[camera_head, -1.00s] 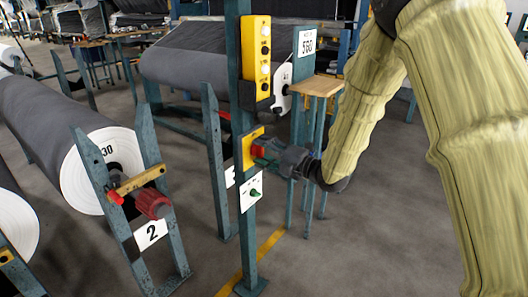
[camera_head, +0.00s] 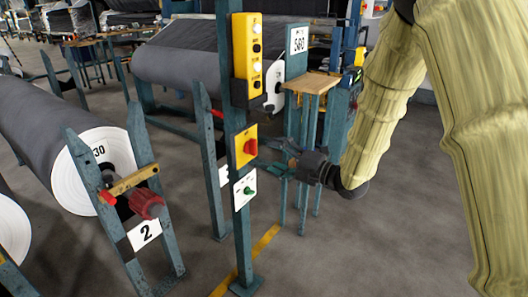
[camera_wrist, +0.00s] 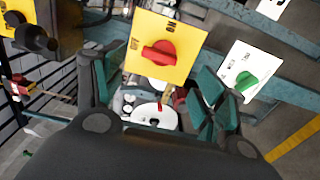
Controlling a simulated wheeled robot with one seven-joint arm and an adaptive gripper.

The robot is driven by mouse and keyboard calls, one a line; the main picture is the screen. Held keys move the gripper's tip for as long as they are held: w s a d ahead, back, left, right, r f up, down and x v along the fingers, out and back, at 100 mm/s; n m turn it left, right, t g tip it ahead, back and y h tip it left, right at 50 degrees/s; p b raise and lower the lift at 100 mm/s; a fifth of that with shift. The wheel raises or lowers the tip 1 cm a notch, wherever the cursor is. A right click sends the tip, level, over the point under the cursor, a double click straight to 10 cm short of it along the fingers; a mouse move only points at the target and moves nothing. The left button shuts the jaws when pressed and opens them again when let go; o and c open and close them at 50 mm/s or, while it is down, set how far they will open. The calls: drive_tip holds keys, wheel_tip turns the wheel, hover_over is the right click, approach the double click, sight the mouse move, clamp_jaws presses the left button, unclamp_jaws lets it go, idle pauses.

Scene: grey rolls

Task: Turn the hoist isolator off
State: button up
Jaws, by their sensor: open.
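The isolator is a red rotary knob (camera_head: 250,146) on a yellow plate (camera_head: 239,152), fixed to a teal post. The wrist view shows the red knob (camera_wrist: 160,53) close up, with ON and OFF lettering on the plate (camera_wrist: 188,35). Its exact pointing is hard to tell. My gripper (camera_head: 268,166) is just right of the plate, apart from the knob. In the wrist view, my gripper (camera_wrist: 158,82) has its teal fingers spread wide with nothing held between them.
A white plate with a green knob (camera_head: 248,190) sits below the isolator. A yellow push-button box (camera_head: 247,58) is above it on the same post. A small wooden-topped stand (camera_head: 311,83) is behind my gripper.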

drive_tip(key=shift+v, duration=2.45)
drive_tip(key=s+d+f+m+h, duration=0.2)
drive_tip(key=f+m, duration=0.2)
drive_tip(key=f, duration=0.4)
drive_tip(key=s+d+f+m+h, duration=0.1)
drive_tip(key=s+f+m+h, duration=0.2)
drive_tip(key=f, duration=0.5)
drive_tip(key=s+d+f+m+h, duration=0.1)
drive_tip(key=d+f+m+h, duration=0.1)
drive_tip(key=f+m, duration=0.5)
drive_tip(key=s+d+f+m+g+h, duration=0.3)
drive_tip(key=s+f+m, duration=0.2)
drive_tip(key=s+f, duration=0.5)
drive_tip(key=s+d+f+m+g+h, duration=0.3)
drive_tip(key=s+f+m, duration=0.1)
drive_tip(key=s+f, duration=0.6)
drive_tip(key=s+d+f+m+g+h, duration=0.1)
drive_tip(key=s+f+m+g, duration=0.15)
drive_tip(key=s, duration=0.65)
drive_tip(key=s+d+f+m+g+h, duration=0.15)
drive_tip(key=s+m, duration=0.25)
drive_tip(key=s, duration=0.5)
wheel_tip(320, 180, up, 23)
drive_tip(key=p, duration=2.4)
drive_tip(key=shift+g+y, duration=0.3)
drive_tip(key=shift+y, duration=0.15)
drive_tip(key=shift+s+a, duration=0.1)
